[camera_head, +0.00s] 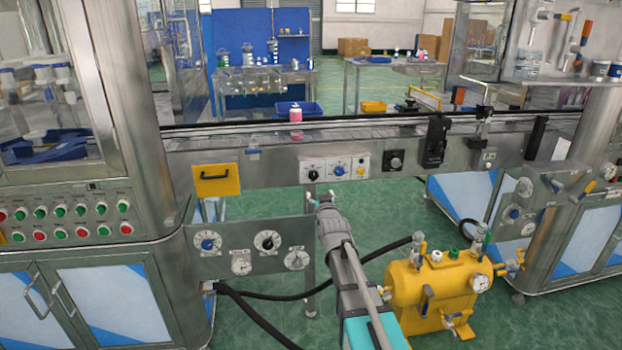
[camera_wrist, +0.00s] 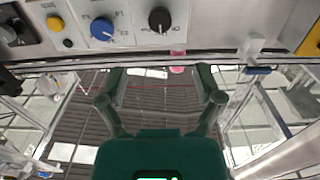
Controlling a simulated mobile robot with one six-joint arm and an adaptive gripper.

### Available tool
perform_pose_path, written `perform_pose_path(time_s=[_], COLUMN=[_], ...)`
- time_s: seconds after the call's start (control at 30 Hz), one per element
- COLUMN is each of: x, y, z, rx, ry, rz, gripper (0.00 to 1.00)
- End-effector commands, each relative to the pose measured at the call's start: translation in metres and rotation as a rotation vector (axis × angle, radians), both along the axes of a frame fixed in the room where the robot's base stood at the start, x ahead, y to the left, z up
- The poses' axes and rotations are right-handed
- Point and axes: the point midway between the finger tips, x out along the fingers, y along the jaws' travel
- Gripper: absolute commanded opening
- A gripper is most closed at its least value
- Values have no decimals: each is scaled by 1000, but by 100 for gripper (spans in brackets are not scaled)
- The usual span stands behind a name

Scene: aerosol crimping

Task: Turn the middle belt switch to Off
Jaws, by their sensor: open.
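A small white switch panel on the conveyor's front rail carries a black knob (camera_head: 313,175), a blue knob (camera_head: 339,172) and a yellow button (camera_head: 361,170). In the wrist view the order is reversed, with the black knob (camera_wrist: 159,20), the blue knob (camera_wrist: 102,28) and the yellow button (camera_wrist: 55,23) along the top. I cannot tell which one is the middle belt switch, and the labels are too small to read. My gripper (camera_head: 320,197) is just below the panel, under the black knob. Its fingers (camera_wrist: 160,82) are spread, empty and apart from the knobs.
A pink bottle (camera_head: 295,113) stands on the conveyor. A lower dial panel (camera_head: 252,265) and a yellow tank (camera_head: 430,285) flank my arm. Green floor shows beneath the rail.

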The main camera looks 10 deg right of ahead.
Motion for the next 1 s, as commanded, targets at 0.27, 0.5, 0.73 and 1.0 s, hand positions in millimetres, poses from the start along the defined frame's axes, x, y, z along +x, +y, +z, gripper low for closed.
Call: perform_pose_path(time_s=[0.27,0.5,0.73,1.0], x=[40,77,108,124], y=[-1,-3,-3,-3], z=[0,2,1,1], rx=[1,0,0,1], ry=[0,-9,-8,-8], rz=[0,9,9,8], gripper=[85,85,85,85])
